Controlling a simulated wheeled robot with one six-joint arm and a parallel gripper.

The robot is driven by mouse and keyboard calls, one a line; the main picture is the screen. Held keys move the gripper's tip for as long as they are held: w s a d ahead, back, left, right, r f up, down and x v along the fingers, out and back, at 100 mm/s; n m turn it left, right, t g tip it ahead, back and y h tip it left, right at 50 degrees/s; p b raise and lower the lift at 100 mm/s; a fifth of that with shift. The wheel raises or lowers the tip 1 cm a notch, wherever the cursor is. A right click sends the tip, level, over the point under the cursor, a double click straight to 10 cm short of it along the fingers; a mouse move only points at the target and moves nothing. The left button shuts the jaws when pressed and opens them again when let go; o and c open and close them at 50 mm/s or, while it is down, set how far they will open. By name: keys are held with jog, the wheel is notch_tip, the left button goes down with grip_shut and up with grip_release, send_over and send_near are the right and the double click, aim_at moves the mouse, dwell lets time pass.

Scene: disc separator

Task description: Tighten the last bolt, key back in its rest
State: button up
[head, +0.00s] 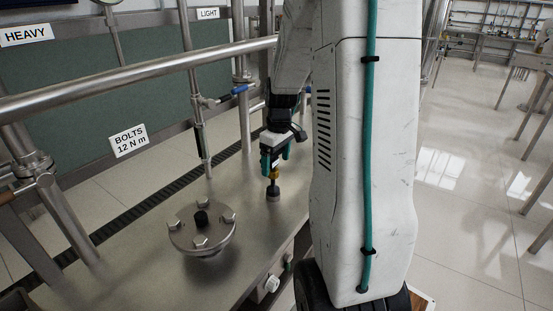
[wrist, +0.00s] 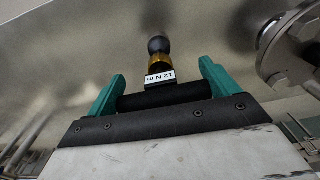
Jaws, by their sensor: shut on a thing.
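My gripper (head: 274,160) points down over the steel table, behind and to the right of the bolted disc. Its teal fingers, also in the wrist view (wrist: 161,88), are shut on the black handle of the key (wrist: 158,62). The key has a gold collar and a "12 N m" tag; it also shows in the head view (head: 273,173). Its lower end is at a small dark round piece (head: 273,193) on the table; I cannot tell whether it is seated there. The round disc cover (head: 190,238) carries several hex bolts, one at the front (head: 200,241), around a black centre knob (head: 201,218).
Steel pipes and a valve with a blue handle (head: 240,89) stand behind the table (head: 130,262). A "BOLTS 12 N m" sign (head: 129,140) hangs at the left. My arm hides the table's right side in the head view. The tabletop between disc and key is clear.

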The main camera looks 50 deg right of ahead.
jog(key=shift+f, duration=0.15)
jog(key=shift+f, duration=0.6)
jog(key=o, duration=1.8)
jog(key=shift+o, duration=0.2)
notch_tip(320, 180, up, 12)
jog(key=shift+s, duration=0.15)
jog(key=shift+d, duration=0.1)
